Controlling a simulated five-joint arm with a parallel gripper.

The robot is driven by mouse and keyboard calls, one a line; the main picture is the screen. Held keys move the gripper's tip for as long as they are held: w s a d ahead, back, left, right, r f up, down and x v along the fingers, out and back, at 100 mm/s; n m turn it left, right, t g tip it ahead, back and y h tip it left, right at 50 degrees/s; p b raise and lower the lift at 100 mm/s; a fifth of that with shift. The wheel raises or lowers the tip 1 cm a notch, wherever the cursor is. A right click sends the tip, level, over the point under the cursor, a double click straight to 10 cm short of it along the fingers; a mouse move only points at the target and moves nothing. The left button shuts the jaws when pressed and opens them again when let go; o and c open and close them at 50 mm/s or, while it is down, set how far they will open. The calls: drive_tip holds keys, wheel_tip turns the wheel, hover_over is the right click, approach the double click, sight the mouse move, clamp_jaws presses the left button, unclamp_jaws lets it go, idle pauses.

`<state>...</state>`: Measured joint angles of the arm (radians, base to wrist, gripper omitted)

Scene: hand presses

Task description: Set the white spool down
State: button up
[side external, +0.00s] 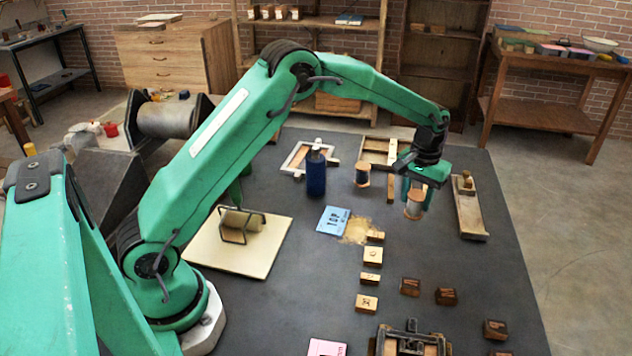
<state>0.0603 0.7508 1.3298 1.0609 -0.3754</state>
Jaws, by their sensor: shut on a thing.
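The lower end of the spool shows below the fingers. It seems to hang a little above the dark table top, but I cannot tell the gap.
A wooden tray (470,212) is to the right. Several stamped wooden blocks (372,255) are in front. A roller (242,221) rests on a cream slab (266,250).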

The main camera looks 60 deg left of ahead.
sight(413, 209)
drive_tip(key=shift+w+a+f, duration=0.3)
drive_tip(key=shift+a+f, duration=0.05)
drive_tip(key=shift+a, duration=0.15)
drive_tip(key=shift+f, duration=2)
drive_tip(key=shift+f, duration=0.15)
drive_tip(key=o, duration=1)
drive_tip(key=shift+c, duration=0.2)
wheel_tip(413, 209, up, 11)
drive_tip(key=shift+r, duration=0.7)
drive_tip(key=shift+r, duration=0.1)
